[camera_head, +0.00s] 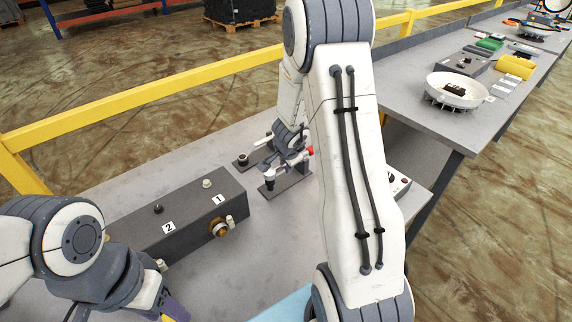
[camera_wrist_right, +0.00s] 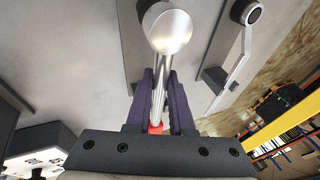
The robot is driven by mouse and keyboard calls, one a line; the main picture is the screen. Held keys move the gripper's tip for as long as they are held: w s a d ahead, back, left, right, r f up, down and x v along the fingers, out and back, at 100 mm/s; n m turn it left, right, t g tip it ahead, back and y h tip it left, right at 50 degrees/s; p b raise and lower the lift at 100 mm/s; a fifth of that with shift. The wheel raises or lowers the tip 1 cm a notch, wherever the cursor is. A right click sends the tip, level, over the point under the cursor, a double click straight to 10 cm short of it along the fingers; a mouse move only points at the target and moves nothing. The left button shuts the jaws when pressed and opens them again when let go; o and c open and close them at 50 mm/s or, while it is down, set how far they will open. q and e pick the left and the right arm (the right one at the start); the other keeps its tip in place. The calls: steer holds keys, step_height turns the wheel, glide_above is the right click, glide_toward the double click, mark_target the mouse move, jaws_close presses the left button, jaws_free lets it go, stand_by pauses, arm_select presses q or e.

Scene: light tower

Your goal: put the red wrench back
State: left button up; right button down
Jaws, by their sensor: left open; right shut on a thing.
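The red wrench (camera_wrist_right: 170,32) is silver with a round head and a red part. In the right wrist view its shaft lies between the purple fingers of my right gripper (camera_wrist_right: 161,98), which is shut on it. In the head view the wrench (camera_head: 277,171) has its head at a dark post on a dark plate (camera_head: 288,187); whether it rests there I cannot tell. My right forearm hides much of that gripper. My left gripper (camera_head: 172,310) is open at the bottom left, partly cut off by the frame edge.
A second silver wrench (camera_head: 257,145) lies on another dark plate behind, also in the right wrist view (camera_wrist_right: 239,60). A dark box (camera_head: 185,208) labelled 1 and 2 stands left. A white control box (camera_head: 398,182) is right, partly behind my arm. Bare tabletop lies between.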

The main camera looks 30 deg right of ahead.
steer(key=shift+f+b, duration=0.3)
steer(key=shift+f, duration=0.05)
steer(key=c, duration=0.7)
jaws_free()
steer(key=p+v, duration=0.6)
steer(key=v, duration=0.4)
steer(key=shift+s+r+p, duration=0.1)
steer(key=shift+r+p, duration=0.15)
steer(key=shift+p, duration=0.05)
